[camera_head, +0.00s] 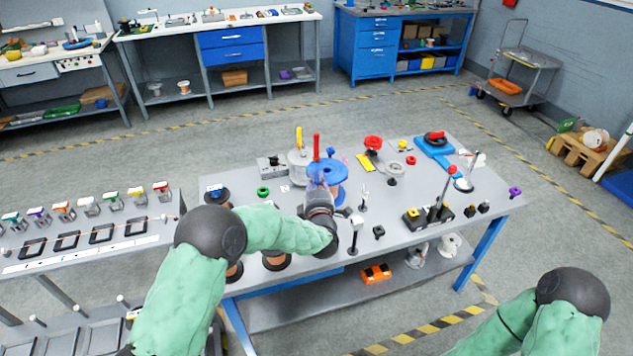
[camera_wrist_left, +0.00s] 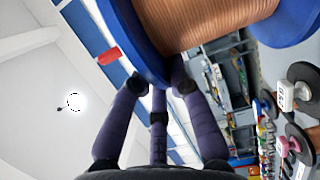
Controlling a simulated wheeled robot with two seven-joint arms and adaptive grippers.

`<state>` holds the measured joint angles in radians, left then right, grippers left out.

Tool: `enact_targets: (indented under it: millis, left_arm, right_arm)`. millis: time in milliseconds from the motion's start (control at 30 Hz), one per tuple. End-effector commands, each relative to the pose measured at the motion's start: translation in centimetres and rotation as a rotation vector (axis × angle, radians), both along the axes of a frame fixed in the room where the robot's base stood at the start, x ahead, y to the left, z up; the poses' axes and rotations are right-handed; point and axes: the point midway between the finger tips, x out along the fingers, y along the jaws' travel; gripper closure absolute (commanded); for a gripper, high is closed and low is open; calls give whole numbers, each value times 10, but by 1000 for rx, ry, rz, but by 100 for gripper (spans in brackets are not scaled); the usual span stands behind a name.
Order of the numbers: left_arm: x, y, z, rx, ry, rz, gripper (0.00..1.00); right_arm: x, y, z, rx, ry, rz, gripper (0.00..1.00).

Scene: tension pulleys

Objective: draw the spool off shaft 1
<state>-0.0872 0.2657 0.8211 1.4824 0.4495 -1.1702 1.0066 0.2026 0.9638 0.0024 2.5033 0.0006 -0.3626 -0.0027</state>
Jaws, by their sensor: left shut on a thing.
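A spool with blue flanges (camera_head: 330,170) shows in the head view at the middle of the table, beside an upright red-tipped post (camera_head: 316,146). In the left wrist view the spool's copper-coloured winding (camera_wrist_left: 215,22) fills the top, between two blue flanges. My left gripper (camera_head: 320,188) reaches it from the front; in the wrist view its fingers (camera_wrist_left: 165,85) are shut on the rim of the nearer blue flange. I cannot tell which post is shaft 1 or whether the spool is still around a shaft. My right arm shows at the lower right, its gripper outside the picture.
A white-grey spool with a yellow-tipped post (camera_head: 298,158) stands close behind left. A red-topped stand (camera_head: 373,144), a blue fixture (camera_head: 435,145) and a black block with posts (camera_head: 428,214) occupy the right. Copper spools sit at the table's left edge.

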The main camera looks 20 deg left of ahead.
Motion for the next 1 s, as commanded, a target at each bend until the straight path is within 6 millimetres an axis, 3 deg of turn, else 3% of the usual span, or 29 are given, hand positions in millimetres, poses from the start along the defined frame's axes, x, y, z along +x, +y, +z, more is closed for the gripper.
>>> enact_targets:
  millis: [33,500,1000]
  left_arm:
    - [1,1,9,0,-13,2,100]
    - [1,1,26,-1,-12,1,100]
    - [1,1,36,0,-12,2,100]
  right_arm:
    - [0,0,1,0,0,0,41]
    - [0,0,5,0,0,0,41]
    - [0,0,8,0,0,0,41]
